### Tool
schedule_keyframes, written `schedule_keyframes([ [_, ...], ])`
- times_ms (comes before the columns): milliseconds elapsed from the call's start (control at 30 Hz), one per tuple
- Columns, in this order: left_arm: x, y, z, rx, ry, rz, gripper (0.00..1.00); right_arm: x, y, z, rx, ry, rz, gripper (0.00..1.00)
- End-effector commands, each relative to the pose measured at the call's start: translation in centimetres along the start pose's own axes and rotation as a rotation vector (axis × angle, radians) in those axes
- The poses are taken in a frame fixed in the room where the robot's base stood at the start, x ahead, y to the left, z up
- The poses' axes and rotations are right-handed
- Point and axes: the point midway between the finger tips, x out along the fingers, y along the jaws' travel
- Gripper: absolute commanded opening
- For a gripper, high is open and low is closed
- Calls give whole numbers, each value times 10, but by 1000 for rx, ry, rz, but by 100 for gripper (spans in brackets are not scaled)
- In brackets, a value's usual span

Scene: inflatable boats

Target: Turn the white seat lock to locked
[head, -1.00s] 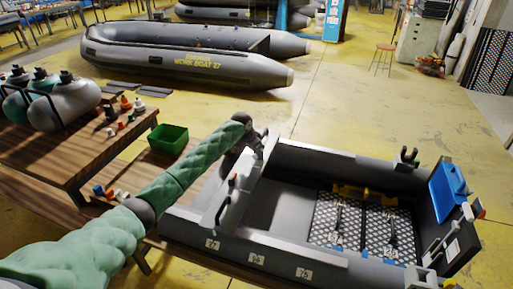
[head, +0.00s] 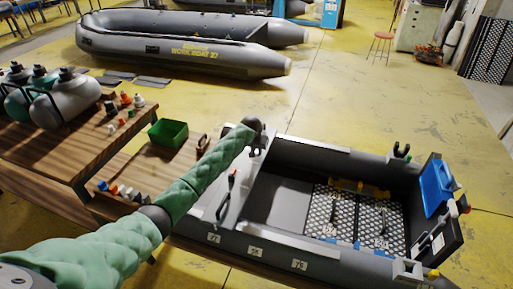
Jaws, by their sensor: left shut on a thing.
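The grey seat (head: 238,188) spans the left part of the small inflatable boat (head: 330,160). My left gripper (head: 256,150) points down at the far end of the seat, below my dark wrist. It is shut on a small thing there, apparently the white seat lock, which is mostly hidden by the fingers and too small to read. I cannot tell which way the lock is turned. A dark lever with a red tip (head: 231,180) stands nearer on the seat, apart from the gripper. My right gripper is not in view.
A green bin (head: 167,133) and several small coloured parts (head: 125,193) are on the wooden benches at left. Black patterned floor panels (head: 355,215) lie inside the boat.

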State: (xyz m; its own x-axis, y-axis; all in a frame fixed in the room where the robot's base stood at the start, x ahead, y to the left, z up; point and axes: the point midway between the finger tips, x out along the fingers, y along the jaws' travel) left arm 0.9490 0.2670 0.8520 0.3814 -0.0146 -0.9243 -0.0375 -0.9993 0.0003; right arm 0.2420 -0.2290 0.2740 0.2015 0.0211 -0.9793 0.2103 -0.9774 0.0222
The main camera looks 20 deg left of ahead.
Motion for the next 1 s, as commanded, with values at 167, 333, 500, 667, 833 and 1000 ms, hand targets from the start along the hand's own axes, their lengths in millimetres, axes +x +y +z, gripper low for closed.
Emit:
schedule_keyframes([
  [167, -2, 0, -3, -17, 6, -7, 0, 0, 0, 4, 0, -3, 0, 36],
  [333, -2, 0, -3, -19, 6, -8, 0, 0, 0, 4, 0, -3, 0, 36],
  [500, -2, 0, -3, -19, 6, -8, 0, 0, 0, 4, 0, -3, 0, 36],
  [667, -2, 0, -2, -18, 4, -8, 38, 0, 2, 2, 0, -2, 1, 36],
  [833, -1, 0, -1, -17, 2, -7, 38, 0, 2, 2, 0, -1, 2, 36],
  [1000, -4, 0, -1, -17, 3, -7, 38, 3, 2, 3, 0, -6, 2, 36],
])
